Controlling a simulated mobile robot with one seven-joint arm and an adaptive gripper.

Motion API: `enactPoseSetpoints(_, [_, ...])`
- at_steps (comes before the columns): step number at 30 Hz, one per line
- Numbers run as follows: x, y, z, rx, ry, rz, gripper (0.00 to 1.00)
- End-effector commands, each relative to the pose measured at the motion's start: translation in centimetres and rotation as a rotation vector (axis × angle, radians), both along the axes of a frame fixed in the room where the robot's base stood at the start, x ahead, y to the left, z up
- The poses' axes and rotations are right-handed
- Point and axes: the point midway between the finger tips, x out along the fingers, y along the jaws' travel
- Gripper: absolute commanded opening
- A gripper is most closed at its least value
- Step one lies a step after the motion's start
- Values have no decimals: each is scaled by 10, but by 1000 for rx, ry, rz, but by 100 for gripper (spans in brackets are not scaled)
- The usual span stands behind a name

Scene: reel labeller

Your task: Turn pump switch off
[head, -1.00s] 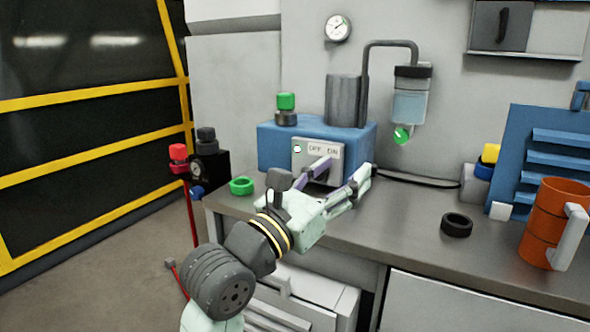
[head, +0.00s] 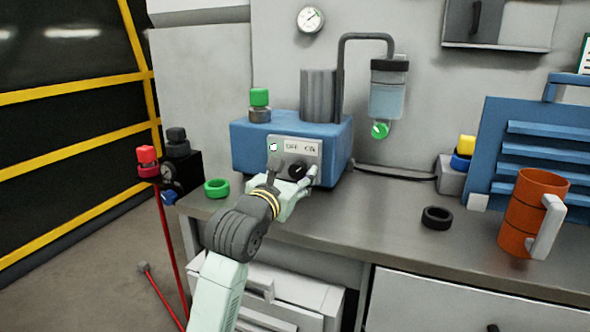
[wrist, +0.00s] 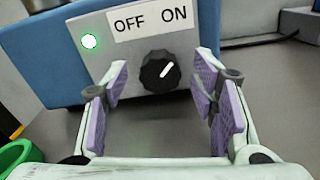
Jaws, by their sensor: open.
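The pump switch is a round black knob (wrist: 160,72) with a white mark, on a light panel (wrist: 150,25) labelled OFF at left and ON at right. The mark points up and right, towards ON. A green lamp (wrist: 89,41) glows left of the labels. In the head view the panel (head: 310,148) is on the front of the blue pump box (head: 250,145). My gripper (wrist: 160,88) is open in front of the knob, with a purple-padded finger on either side of it and gaps visible. In the head view my gripper (head: 294,178) partly covers the panel's lower part.
A green ring (head: 216,188) lies left of my gripper and a black ring (head: 437,217) lies to its right on the grey bench (head: 370,225). An orange mug (head: 527,215) stands farther right. A red-capped fitting (head: 148,160) is at the bench's left.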

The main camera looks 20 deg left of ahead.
Motion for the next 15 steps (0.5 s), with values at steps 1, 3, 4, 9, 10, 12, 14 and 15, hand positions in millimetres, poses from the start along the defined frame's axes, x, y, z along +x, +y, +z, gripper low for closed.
enactPoseSetpoints(1, [4, 0, 0, 0, 1, -1, 53])
enactPoseSetpoints(3, [8, -1, 0, 1, 1, -1, 53])
enactPoseSetpoints(4, [9, -1, 0, 1, 1, -1, 53])
enactPoseSetpoints(9, [10, -1, -1, 1, 0, 0, 53])
enactPoseSetpoints(10, [10, -1, -1, 0, 0, 0, 53])
enactPoseSetpoints(12, [10, -1, 0, 0, 0, 0, 53])
enactPoseSetpoints(14, [10, -1, 0, 0, 0, 0, 49])
enactPoseSetpoints(15, [10, -1, 0, 0, 0, 0, 46])
